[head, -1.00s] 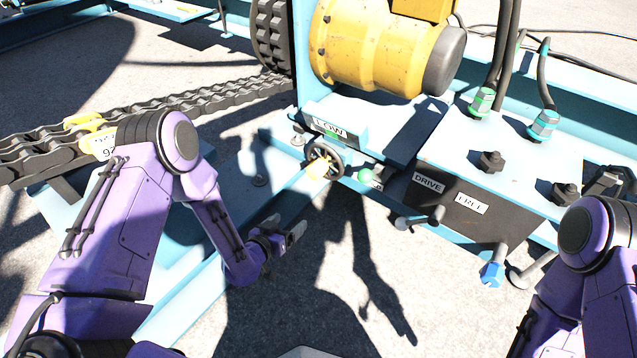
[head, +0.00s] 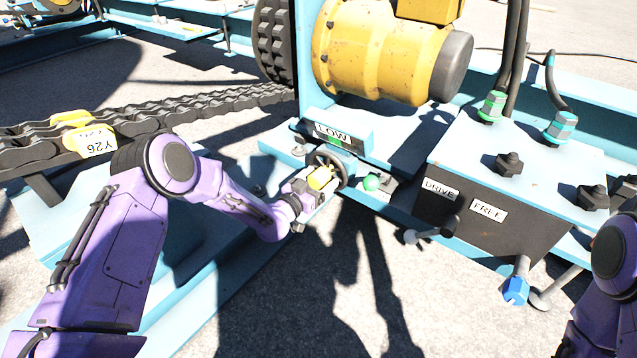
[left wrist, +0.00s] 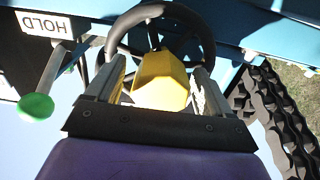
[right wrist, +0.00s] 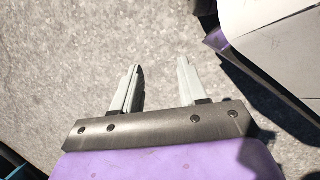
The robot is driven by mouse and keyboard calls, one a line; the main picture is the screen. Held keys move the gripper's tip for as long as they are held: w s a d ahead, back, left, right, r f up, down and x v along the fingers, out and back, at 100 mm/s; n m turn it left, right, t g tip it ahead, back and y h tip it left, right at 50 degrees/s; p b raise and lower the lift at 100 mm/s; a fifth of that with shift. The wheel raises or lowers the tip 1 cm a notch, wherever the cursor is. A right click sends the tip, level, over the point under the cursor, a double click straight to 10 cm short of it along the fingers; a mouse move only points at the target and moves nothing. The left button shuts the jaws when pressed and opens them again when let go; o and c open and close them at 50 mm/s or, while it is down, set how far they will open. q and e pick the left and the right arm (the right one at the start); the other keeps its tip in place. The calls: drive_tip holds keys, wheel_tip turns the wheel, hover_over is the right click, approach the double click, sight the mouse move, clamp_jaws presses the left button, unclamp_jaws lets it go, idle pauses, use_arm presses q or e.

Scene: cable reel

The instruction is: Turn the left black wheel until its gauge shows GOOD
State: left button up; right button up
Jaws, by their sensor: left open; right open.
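The left black wheel (head: 335,160) with a yellow hub (head: 321,177) sits on the front of the light-blue frame. Its gauge (head: 333,133) just above reads LOW. My left gripper (head: 312,184) is at the wheel in the head view. In the left wrist view my left gripper (left wrist: 160,85) is open, with its fingers on either side of the yellow hub (left wrist: 160,80) and the black wheel rim (left wrist: 160,18) beyond. I cannot tell whether the fingers touch the hub. My right gripper (right wrist: 155,85) is open and empty above the grey ground.
A green-knobbed lever (head: 371,183) stands just right of the wheel; a HOLD label (left wrist: 45,24) is near it in the left wrist view. A control box with DRIVE and FREE labels (head: 488,210) is further right. A heavy chain (head: 150,115) runs at left.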

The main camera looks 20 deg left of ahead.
use_arm(q)
drive_tip(key=c, duration=1.5)
drive_tip(key=shift+m, duration=0.3)
use_arm(e)
drive_tip(key=shift+r, duration=0.15)
use_arm(q)
drive_tip(key=m+p, duration=0.1)
drive_tip(key=m, duration=0.2)
drive_tip(key=shift+m, duration=0.3)
drive_tip(key=shift+f+m+p, duration=0.1)
drive_tip(key=shift+m+p, duration=0.45)
drive_tip(key=shift+m, duration=1.35)
use_arm(e)
drive_tip(key=shift+w+a+r+m+t, duration=0.15)
drive_tip(key=shift+w+m+t, duration=0.25)
drive_tip(key=shift+w+t, duration=0.2)
drive_tip(key=shift+w+a+m+t, duration=0.15)
drive_tip(key=shift+w+m+t, duration=0.25)
drive_tip(key=shift+w+t, duration=0.15)
use_arm(q)
drive_tip(key=shift+a, duration=0.1)
use_arm(e)
drive_tip(key=shift+w, duration=0.1)
use_arm(q)
drive_tip(key=o, duration=1.5)
